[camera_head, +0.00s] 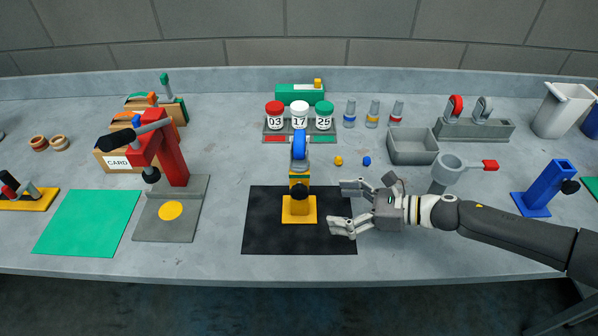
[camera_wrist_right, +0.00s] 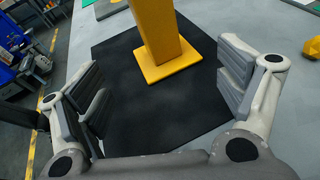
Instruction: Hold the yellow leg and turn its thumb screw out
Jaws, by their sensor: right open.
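The yellow leg (camera_head: 299,214) stands upright on its square foot on a black mat (camera_head: 262,222). A dark knob (camera_head: 299,191), seemingly its thumb screw, shows on its front, and a blue rounded part is at its top. My right gripper (camera_head: 347,208) is open and empty to the right of the leg, low over the mat. In the right wrist view the leg (camera_wrist_right: 156,28) rises ahead, between and beyond the spread fingers (camera_wrist_right: 165,85), apart from both. The thumb screw cannot be made out there. My left gripper is out of view.
A red press (camera_head: 172,150) on a grey base and a green mat (camera_head: 88,222) are to the left. A grey pan with a red handle (camera_head: 490,165) and a blue stand (camera_head: 538,190) are to the right. Jars (camera_head: 299,115) and a grey bin (camera_head: 413,150) stand behind.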

